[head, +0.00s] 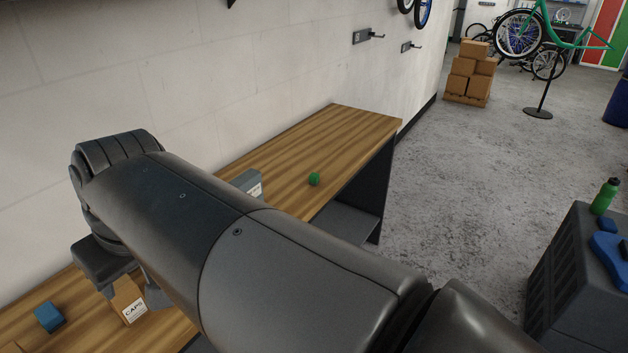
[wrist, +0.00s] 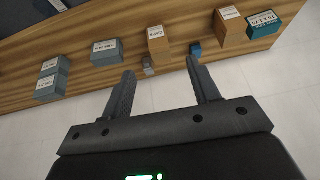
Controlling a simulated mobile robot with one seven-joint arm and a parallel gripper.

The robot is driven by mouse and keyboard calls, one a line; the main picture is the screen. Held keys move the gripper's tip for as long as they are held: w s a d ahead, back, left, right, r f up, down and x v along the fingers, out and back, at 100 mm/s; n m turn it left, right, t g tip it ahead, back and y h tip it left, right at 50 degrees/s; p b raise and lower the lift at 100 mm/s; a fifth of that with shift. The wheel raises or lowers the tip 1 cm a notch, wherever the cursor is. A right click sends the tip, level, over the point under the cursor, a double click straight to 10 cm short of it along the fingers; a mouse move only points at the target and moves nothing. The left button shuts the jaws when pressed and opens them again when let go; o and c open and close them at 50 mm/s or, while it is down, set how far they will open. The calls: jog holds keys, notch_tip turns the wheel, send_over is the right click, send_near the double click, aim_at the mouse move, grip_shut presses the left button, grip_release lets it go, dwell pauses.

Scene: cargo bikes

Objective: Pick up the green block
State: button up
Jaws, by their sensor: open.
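The green block (head: 314,179) is small and sits on the wooden bench top (head: 345,125), near its front edge, in the head view. I do not see it in the wrist view. My gripper (wrist: 160,67) is open in the wrist view, with its two fingers spread and nothing held between them. It points toward the bench, where boxes stand. In the head view my arm crosses the middle of the picture and hides part of the bench. The gripper end is at the lower left, well apart from the green block.
A grey box (head: 247,181) stands left of the green block. A CAPS box (head: 129,302) and a blue block (head: 49,317) are at lower left; the blue block also shows in the wrist view (wrist: 196,49). The bench beyond the green block is clear.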

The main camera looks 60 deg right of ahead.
jog(key=w+d+r+y, duration=0.2)
jog(key=w+d, duration=0.5)
jog(key=w, duration=0.3)
jog(key=w+d+t+y, duration=0.15)
jog(key=w+d, duration=0.25)
jog(key=d, duration=0.8)
jog(key=w+d+t, duration=0.2)
jog(key=w+d, duration=0.3)
jog(key=d, duration=0.6)
jog(key=s+d+f+t+h, duration=0.1)
jog(key=s+d+t, duration=0.3)
jog(key=d, duration=0.8)
jog(key=s+d+f+t+h, duration=0.1)
jog(key=s+d+f+h, duration=0.1)
jog(key=s+d, duration=0.75)
jog(key=s+d+f+t+h, duration=0.1)
jog(key=s+d+t, duration=0.2)
jog(key=d, duration=1.2)
send_near(310, 177)
jog(key=w+d+f, duration=0.1)
jog(key=d, duration=0.1)
jog(key=shift+g, duration=0.25)
jog(key=w, duration=0.3)
jog(key=w+f, duration=0.1)
jog(key=w, duration=0.6)
jog(key=shift+a+f, duration=0.25)
jog(key=shift+f, duration=0.1)
jog(key=c, duration=1.1)
